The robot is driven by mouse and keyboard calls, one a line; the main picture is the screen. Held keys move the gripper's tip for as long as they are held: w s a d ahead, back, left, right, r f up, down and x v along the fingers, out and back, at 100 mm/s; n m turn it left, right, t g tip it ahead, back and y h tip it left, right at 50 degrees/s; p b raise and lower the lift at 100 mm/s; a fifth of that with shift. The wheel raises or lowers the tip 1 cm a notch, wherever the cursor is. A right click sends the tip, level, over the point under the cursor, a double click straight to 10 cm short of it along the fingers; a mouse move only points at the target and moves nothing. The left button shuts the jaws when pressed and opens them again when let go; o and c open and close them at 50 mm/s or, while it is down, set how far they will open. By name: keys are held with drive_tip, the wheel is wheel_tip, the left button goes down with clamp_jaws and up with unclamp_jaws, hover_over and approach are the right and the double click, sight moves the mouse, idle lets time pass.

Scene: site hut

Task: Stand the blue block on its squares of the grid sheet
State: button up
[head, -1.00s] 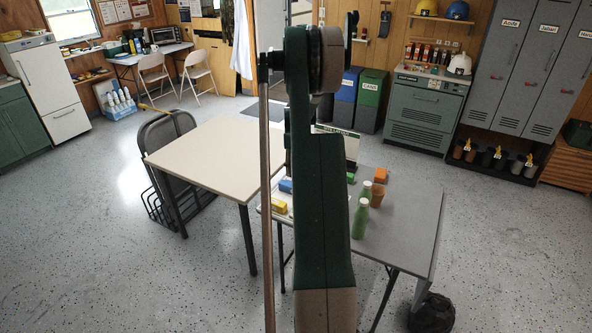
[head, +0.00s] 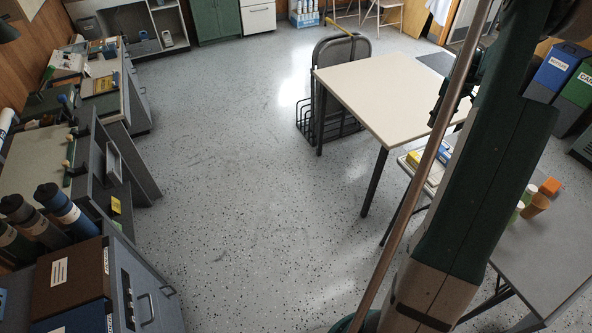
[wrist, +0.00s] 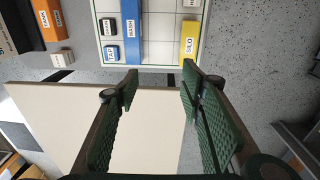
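In the wrist view the grid sheet (wrist: 160,55) is at the top, a white sheet with dark lines. A long blue block (wrist: 131,42) with a white label lies over its left part, and a small labelled blue piece (wrist: 112,54) sits just left of it. A yellow block (wrist: 189,42) lies at the right. My gripper (wrist: 160,72) is open and empty, its fingers over the white table, short of the sheet. In the head view a blue block (head: 446,154) and a yellow block (head: 416,159) show beside my arm, which hides much of the sheet.
An orange labelled block (wrist: 47,20) lies left of the sheet.

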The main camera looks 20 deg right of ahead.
drive_tip(key=w+a+r+t, duration=0.15)
drive_tip(key=a+r, duration=0.45)
drive_tip(key=a, duration=0.7)
drive_tip(key=w+a+r+h, duration=0.1)
drive_tip(key=w+a+r, duration=0.1)
drive_tip(key=a+r, duration=0.8)
drive_tip(key=w+a+r+t, duration=0.1)
drive_tip(key=w+a+r, duration=0.15)
drive_tip(key=a, duration=1.25)
drive_tip(key=s+a+r+t, duration=0.15)
drive_tip(key=s+a, duration=0.25)
drive_tip(key=a, duration=0.5)
drive_tip(key=s+a+r+t, duration=0.15)
drive_tip(key=s+a, duration=0.25)
drive_tip(key=a, duration=0.6)
drive_tip(key=s+a+f+t+y, duration=0.1)
drive_tip(key=s+a+f, duration=0.2)
drive_tip(key=s+a, duration=0.8)
drive_tip(key=a, duration=0.3)
drive_tip(key=shift+s+a, duration=0.25)
